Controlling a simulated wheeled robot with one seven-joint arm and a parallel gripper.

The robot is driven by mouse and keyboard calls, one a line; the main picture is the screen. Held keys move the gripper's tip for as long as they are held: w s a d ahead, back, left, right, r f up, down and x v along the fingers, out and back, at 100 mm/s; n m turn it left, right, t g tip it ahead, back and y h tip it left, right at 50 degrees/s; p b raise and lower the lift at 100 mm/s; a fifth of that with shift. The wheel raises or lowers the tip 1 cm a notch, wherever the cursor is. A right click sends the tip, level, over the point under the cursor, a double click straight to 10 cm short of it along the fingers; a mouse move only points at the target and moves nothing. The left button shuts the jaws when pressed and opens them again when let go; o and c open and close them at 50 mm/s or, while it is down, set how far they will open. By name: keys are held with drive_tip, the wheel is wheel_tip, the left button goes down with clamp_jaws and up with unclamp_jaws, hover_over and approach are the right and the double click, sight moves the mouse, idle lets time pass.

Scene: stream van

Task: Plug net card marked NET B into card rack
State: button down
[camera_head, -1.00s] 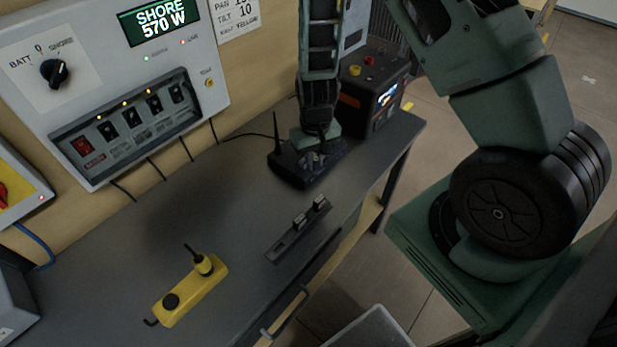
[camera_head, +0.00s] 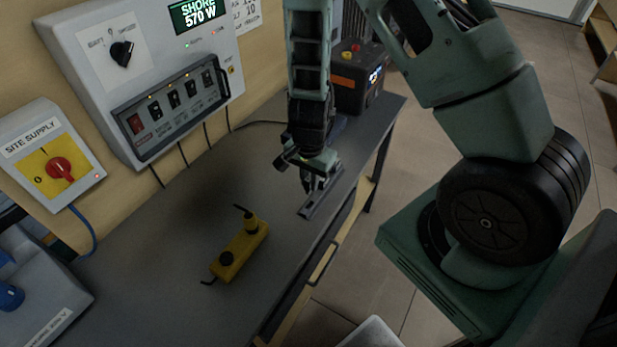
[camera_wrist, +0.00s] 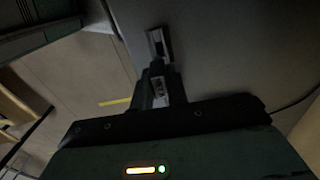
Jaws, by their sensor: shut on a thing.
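My gripper (camera_head: 316,184) is low over a dark slotted strip (camera_head: 308,212) near the bench's front edge. In the wrist view its fingers are shut on a small pale card (camera_wrist: 161,91). A second pale card (camera_wrist: 156,44) stands in a dark slot just beyond the fingertips. I cannot read a marking on either card, nor tell whether the held one is clear of the strip. The black box with antennas is mostly hidden behind my gripper in the head view. No label identifies the card rack.
A yellow block (camera_head: 240,252) with a black plug lies on the grey bench (camera_head: 165,270). A black power unit (camera_head: 358,85) stands at the bench's far end. A panel (camera_head: 150,75) and a site supply box (camera_head: 52,160) are on the wall.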

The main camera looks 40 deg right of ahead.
idle(0.3)
drive_tip(key=b, duration=0.4)
hover_over(310, 208)
drive_tip(key=shift+f, duration=2.45)
drive_tip(key=shift+f+b, duration=1.2)
drive_tip(key=shift+f, duration=0.05)
drive_tip(key=c, duration=1.3)
unclamp_jaws()
drive_tip(key=shift+r, duration=0.1)
wheel_tip(310, 208, up, 17)
drive_tip(key=p, duration=0.4)
drive_tip(key=shift+r, duration=0.15)
